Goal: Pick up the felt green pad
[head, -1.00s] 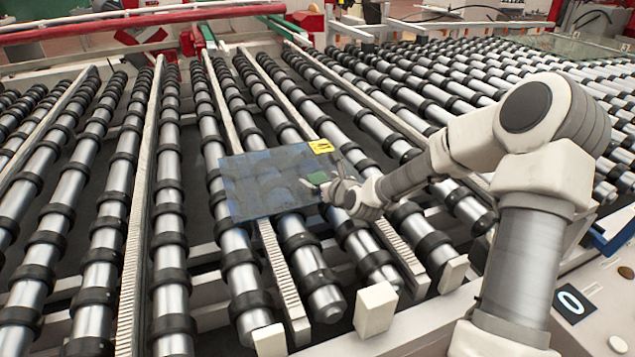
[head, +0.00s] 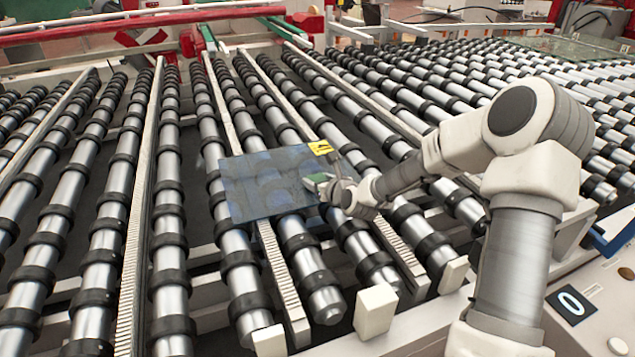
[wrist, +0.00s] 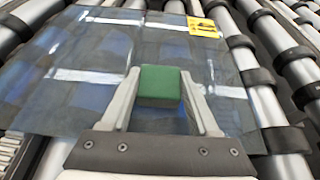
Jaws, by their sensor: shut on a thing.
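The green felt pad (wrist: 160,83) is a small block between the two fingers of my gripper (wrist: 161,100) in the wrist view. The fingers are shut on its left and right sides. In the head view my gripper (head: 327,184) is over the right part of a glass sheet, and the pad (head: 317,177) shows only as a small green patch at the fingers. The glass sheet (head: 258,187) lies beneath, across several rollers. I cannot tell whether the pad touches the glass or is just above it.
A yellow label (head: 321,147) marks the glass sheet's far right corner. Rows of metal rollers (head: 167,258) with black rings surround the sheet, with gaps between them. A white block (head: 375,310) stands at the near edge. A blue part (head: 612,236) is at the right.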

